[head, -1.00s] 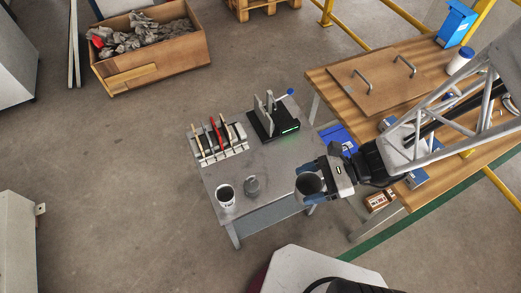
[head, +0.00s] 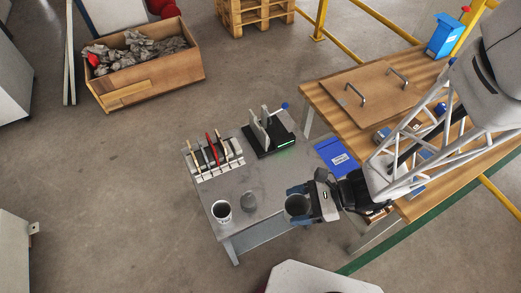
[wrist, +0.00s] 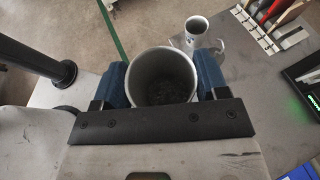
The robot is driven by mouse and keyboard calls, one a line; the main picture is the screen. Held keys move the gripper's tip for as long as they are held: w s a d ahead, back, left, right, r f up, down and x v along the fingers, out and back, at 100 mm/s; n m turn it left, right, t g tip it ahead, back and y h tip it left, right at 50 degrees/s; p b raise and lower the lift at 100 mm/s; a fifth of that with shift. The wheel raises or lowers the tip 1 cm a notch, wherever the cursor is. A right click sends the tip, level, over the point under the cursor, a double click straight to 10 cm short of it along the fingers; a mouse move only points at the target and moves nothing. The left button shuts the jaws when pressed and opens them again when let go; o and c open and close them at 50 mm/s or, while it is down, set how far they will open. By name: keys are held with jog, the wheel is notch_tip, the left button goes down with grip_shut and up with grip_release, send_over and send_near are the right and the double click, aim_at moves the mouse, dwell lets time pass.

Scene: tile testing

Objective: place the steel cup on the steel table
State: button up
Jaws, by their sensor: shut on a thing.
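The steel cup (head: 296,206) is held upright between the two blue fingers of my gripper (head: 298,205). The wrist view looks into the open mouth of the cup (wrist: 163,85), with one finger of the gripper (wrist: 162,84) on each side. The cup looks empty and dark inside. The steel table (head: 268,182) is the small grey table. The cup appears at or over its front right part. I cannot tell whether the cup's base touches the tabletop, as its underside is hidden.
A wooden workbench (head: 430,100) is at right.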

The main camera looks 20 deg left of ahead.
notch_tip(320, 180, down, 15)
dwell(0.5)
jog(key=shift+a, duration=0.1)
send_over(272, 195)
jog(key=shift+f, duration=0.65)
dwell(0.4)
jog(key=shift+f, duration=1.75)
jog(key=shift+f, duration=0.15)
jog(key=o, duration=1)
jog(key=shift+c, duration=0.2)
